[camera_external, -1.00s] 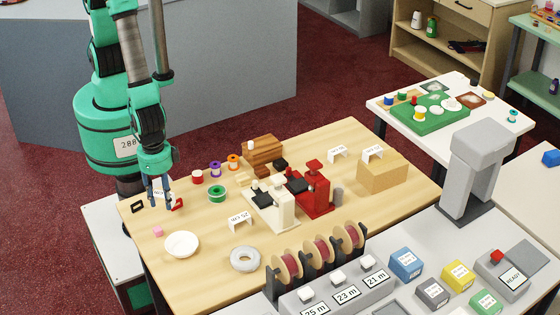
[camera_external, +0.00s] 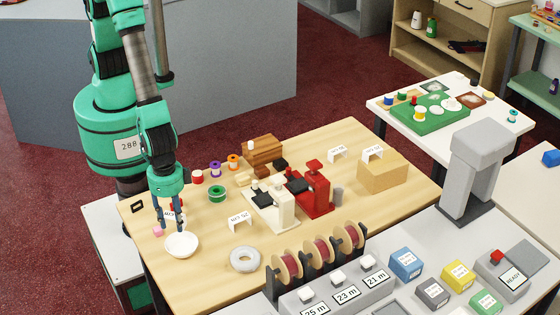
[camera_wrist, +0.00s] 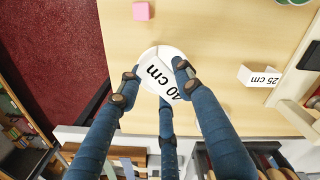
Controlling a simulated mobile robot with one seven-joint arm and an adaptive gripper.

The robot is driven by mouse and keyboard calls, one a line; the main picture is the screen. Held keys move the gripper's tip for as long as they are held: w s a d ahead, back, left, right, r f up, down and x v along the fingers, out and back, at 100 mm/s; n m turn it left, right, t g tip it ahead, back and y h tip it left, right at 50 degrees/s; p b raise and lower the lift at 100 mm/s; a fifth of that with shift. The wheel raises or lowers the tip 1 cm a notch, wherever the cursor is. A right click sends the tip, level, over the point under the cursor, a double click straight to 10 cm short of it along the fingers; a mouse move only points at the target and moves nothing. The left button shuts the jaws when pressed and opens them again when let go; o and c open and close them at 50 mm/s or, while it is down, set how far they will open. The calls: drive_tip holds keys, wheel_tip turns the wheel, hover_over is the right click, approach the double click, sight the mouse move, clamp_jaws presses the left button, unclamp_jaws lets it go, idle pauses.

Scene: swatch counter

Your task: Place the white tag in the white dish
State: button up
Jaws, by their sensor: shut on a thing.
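The white tag, marked "40 cm" (camera_wrist: 160,74), is held between the blue fingers of my gripper (camera_wrist: 160,85) in the wrist view. In the external view my gripper (camera_external: 171,224) points down just behind and above the white dish (camera_external: 183,248), and the tag shows only partly among the fingers. The round white dish also shows in the wrist view (camera_wrist: 152,53), largely covered by the tag. The tag appears over the dish; I cannot tell whether they touch. My gripper is shut on the tag.
A pink block (camera_external: 158,231) lies just left of the dish. A second white tag, "25 cm" (camera_external: 239,221), stands to the right, with a grey ring (camera_external: 245,259) nearby. A green spool (camera_external: 217,194) and a cream device (camera_external: 272,205) are farther off. Bare wood lies around the dish.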

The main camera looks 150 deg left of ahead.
sight(173, 217)
drive_tip(key=shift+f+b, duration=0.3)
drive_tip(key=shift+f, duration=1.45)
drive_tip(key=shift+f, duration=0.6)
drive_tip(key=o, duration=0.8)
drive_tip(key=shift+o, duration=0.2)
wheel_tip(173, 217, up, 13)
drive_tip(key=shift+s+a+r+p, duration=0.1)
drive_tip(key=shift+p, duration=0.8)
